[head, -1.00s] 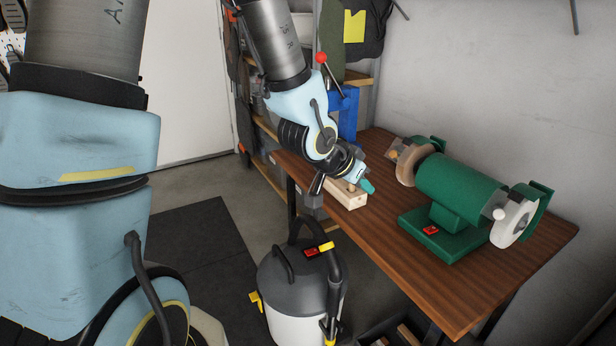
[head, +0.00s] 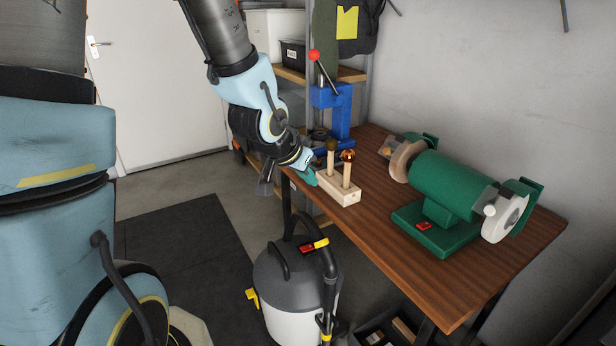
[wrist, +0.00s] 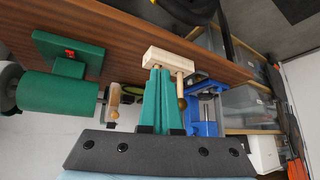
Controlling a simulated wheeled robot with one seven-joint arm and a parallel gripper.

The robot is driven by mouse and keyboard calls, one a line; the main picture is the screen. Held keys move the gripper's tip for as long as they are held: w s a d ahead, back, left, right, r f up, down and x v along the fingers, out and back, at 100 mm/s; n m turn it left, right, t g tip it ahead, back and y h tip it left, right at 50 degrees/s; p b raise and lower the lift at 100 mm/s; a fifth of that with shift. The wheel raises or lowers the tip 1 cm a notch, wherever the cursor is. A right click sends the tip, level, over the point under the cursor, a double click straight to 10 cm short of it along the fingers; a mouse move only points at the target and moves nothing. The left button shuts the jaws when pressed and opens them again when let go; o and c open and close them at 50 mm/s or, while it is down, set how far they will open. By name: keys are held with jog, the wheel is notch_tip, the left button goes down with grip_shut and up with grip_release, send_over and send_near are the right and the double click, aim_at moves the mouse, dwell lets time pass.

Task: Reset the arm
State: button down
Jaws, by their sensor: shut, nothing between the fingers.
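My gripper (head: 309,176) is at the left edge of the wooden workbench (head: 440,287), beside a pale wooden block (head: 341,190) with two upright pegs. One peg (head: 347,168) has a shiny copper-coloured top and the other (head: 331,158) a dark brass-like top. In the wrist view, the green fingers (wrist: 157,100) are together with nothing between them. The block (wrist: 168,60) lies beyond their tips there, and the fingers hide part of it, including one peg. I cannot tell whether the fingers touch the block.
A green bench grinder (head: 455,190) stands on the right of the bench. A blue press (head: 332,110) with a red-knobbed lever stands at the back. A grey and white vacuum (head: 292,290) stands on the floor at the bench's left side. The front bench top is clear.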

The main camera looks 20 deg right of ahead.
jog(key=shift+a, duration=0.1)
jog(key=a+r+n+g+y+p, duration=0.1)
jog(key=a+r+n+y, duration=0.1)
jog(key=a, duration=0.7)
jog(key=s+a+r+n+g+y+p, duration=0.1)
jog(key=a+n, duration=0.3)
jog(key=a, duration=0.5)
jog(key=s+a+r+n+g+y+p, duration=0.1)
jog(key=a+r+n+y+p, duration=0.1)
jog(key=a, duration=0.8)
jog(key=shift+r+n+y+p, duration=0.4)
jog(key=shift+r+n+p, duration=0.15)
jog(key=shift+r+n, duration=0.35)
jog(key=shift+f, duration=0.1)
